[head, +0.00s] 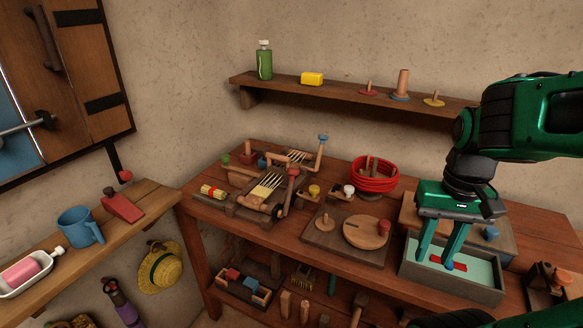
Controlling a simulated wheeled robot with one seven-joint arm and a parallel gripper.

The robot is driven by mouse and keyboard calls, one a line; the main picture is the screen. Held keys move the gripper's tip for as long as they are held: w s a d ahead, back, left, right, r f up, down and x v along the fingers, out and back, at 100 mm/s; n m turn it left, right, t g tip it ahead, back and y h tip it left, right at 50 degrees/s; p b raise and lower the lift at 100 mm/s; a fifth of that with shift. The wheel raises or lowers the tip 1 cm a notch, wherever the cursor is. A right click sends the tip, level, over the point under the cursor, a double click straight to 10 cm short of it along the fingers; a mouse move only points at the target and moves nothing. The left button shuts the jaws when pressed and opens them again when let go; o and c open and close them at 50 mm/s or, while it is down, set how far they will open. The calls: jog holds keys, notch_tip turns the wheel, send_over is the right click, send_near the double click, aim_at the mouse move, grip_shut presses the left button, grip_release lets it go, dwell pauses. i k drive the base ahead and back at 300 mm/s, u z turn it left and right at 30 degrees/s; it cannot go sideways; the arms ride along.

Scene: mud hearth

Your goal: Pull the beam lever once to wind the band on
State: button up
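A small wooden band loom (240,211) stands on the left half of the red-brown table, with pale threads (266,185) stretched along it. A wooden lever with a red knob (292,172) rises at its near right side. A second upright arm with a blue knob (322,138) rises at its far right. I cannot tell for sure which is the beam lever. My gripper (435,260) is at the right, well apart from the loom.
The grey tray (450,288) has a pale green inside and a red piece (455,264). A coiled red cord (374,175) and a board with a round disc (366,232) stand between my gripper and the loom. A wall shelf (350,92) runs above the table.

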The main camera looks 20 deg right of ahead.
aim_at(293, 172)
jog(key=k, duration=1.15)
jog(key=u, duration=0.5)
jog(key=i, duration=1.75)
jog(key=z, duration=0.5)
